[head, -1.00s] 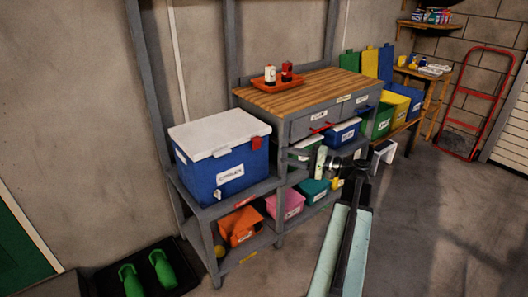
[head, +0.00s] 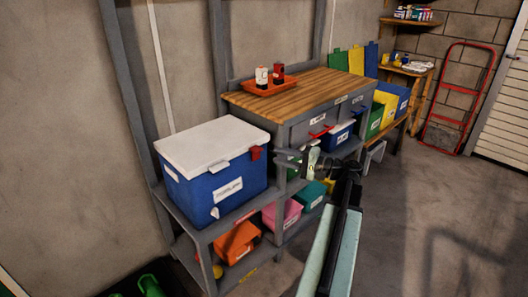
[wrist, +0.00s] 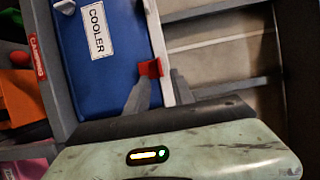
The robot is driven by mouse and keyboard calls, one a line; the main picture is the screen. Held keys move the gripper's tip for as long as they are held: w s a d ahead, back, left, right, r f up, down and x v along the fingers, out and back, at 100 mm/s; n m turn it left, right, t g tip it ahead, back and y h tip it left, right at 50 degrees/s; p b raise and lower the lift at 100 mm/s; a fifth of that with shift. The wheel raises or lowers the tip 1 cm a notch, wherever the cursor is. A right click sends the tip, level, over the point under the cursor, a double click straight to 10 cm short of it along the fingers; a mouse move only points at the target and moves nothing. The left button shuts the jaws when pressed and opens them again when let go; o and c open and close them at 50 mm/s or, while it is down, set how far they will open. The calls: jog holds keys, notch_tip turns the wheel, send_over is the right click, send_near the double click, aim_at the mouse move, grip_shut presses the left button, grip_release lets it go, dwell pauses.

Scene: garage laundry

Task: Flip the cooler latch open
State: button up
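The blue cooler (head: 205,190) with a white lid (head: 210,143) stands on the grey shelf unit at the left. Its red latch (head: 256,152) is at the right end of the front edge, by the lid. The cooler (wrist: 97,65) also shows in the wrist view, with the red latch (wrist: 150,68) at its right edge. My gripper (head: 282,164) is just right of the latch in the head view. In the wrist view my gripper's (wrist: 158,80) two fingers are apart. The left finger overlaps the latch's lower edge; I cannot tell whether they touch.
A wooden worktop (head: 300,92) with an orange tray (head: 276,87) stands right behind the cooler. Bins, including an orange one (head: 236,242) and a pink one (head: 283,214), fill the lower shelf. The floor (head: 440,205) at the right is clear.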

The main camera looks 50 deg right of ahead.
jog(key=x, duration=0.6)
jog(key=shift+w, duration=0.2)
